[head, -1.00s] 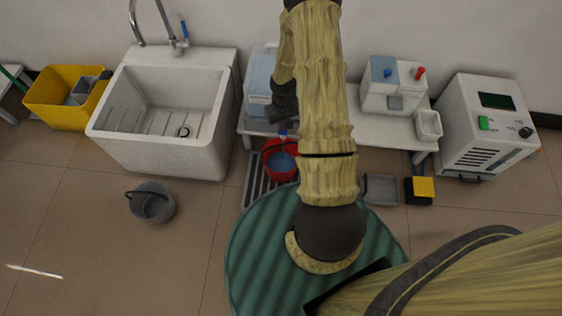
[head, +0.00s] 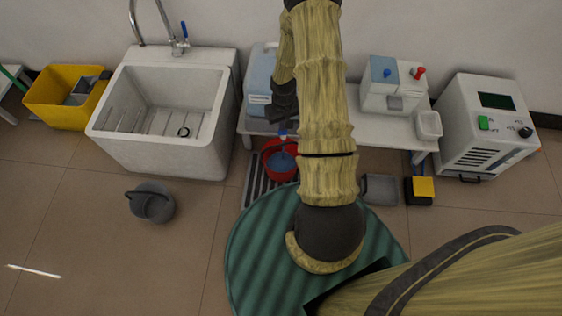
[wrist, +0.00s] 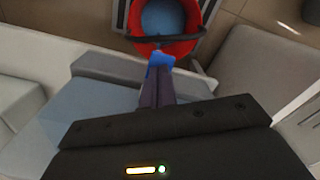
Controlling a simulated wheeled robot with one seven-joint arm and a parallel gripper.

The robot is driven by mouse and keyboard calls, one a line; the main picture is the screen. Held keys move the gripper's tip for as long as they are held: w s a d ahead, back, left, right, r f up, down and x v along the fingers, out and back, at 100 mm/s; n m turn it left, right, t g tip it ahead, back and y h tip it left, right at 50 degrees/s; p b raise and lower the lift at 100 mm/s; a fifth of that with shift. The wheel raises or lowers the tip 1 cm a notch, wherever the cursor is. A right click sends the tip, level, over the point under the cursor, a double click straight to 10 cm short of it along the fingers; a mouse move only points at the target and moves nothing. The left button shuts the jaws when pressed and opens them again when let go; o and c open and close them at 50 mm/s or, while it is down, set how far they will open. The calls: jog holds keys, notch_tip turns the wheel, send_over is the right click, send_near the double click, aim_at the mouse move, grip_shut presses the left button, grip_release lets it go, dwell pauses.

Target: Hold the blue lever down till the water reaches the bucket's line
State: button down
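The red bucket (head: 267,164) stands on the floor below the table's front edge with blue water in it. It also shows at the top of the wrist view (wrist: 188,48); I cannot make out its line. The blue lever (wrist: 160,59) is at the front of the blue-tinted water container (head: 259,80). My gripper (wrist: 158,82) has its dark fingers together, tips at or on the lever from above. I cannot tell how far the lever is pressed. In the head view my gripper (head: 284,104) is partly hidden by my arm.
The bucket is on a dark grate (head: 256,190). A dispenser (head: 392,92) with blue and red taps stands on the table, right of my arm. A white sink (head: 160,155) is to the left, and a grey bucket (head: 152,203) sits on open floor.

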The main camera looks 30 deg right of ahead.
notch_tip(320, 180, up, 8)
jog(key=p, duration=0.7)
jog(key=s+a+r+t, duration=0.1)
jog(key=s+a+r, duration=0.35)
jog(key=r, duration=0.45)
jog(key=s+a+r+t, duration=0.1)
jog(key=s+a+r, duration=0.35)
jog(key=r, duration=0.55)
jog(key=s+a+r+t, duration=0.1)
jog(key=s+a+r, duration=0.35)
jog(key=r, duration=0.45)
notch_tip(320, 180, up, 35)
jog(key=w+p, duration=0.1)
jog(key=p, duration=3.4)
jog(key=shift+n+p, duration=0.4)
